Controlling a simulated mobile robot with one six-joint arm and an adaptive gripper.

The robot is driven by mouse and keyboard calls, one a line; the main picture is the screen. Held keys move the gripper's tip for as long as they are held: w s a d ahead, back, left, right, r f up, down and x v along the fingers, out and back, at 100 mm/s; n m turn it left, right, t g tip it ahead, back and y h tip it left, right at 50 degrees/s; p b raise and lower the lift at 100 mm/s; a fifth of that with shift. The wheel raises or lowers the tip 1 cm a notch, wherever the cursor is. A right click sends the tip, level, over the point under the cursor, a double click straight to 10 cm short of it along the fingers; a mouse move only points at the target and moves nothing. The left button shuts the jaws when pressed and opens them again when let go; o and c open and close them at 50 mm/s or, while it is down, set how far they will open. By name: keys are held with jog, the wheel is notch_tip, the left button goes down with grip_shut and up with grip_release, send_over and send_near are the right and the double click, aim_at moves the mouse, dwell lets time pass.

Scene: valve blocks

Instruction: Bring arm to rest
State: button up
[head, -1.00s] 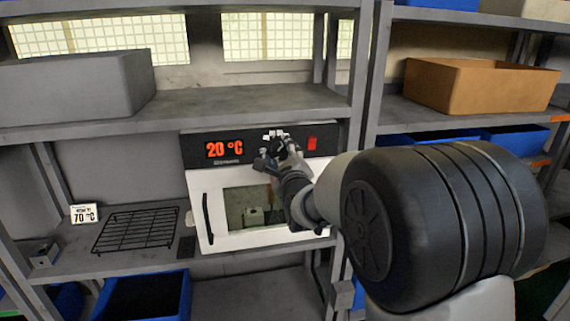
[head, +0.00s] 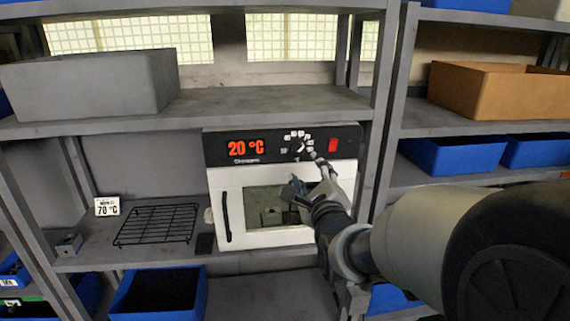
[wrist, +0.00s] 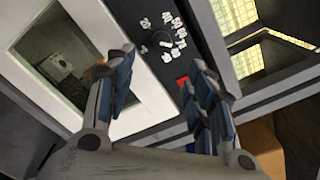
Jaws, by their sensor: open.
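My gripper (head: 312,178) is open and empty in front of the right part of the white oven (head: 222,208), below its control panel. In the wrist view my gripper (wrist: 162,88) shows its two fingers spread apart, with the oven panel behind them. The oven's red display reads 20 °C. The dial (head: 299,148) is in view with white markings around it; in the wrist view the dial (wrist: 166,45) is apart from the fingers. The oven door is shut. Something pale, a valve block perhaps, shows dimly through its window (head: 265,205).
A black wire rack (head: 157,224) and a 70 °C card (head: 107,206) stand left of the oven. A grey bin (head: 90,85) is on the shelf above. An orange-brown box (head: 500,95) and blue bins (head: 452,155) are on the right shelves. A shelf post (head: 385,120) stands beside the oven.

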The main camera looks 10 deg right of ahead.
jog(key=s+f+n+g, duration=0.3)
jog(key=s+n+g, duration=0.1)
jog(key=s+n, duration=0.5)
jog(key=s+f+n+g, duration=0.4)
jog(key=s+n, duration=0.5)
jog(key=s, duration=0.5)
jog(key=s+f+n+g, duration=0.4)
jog(key=s+n, duration=0.4)
jog(key=s, duration=0.4)
jog(key=shift+s+n+g, duration=0.25)
jog(key=shift+n+g, duration=0.15)
jog(key=shift+g, duration=0.3)
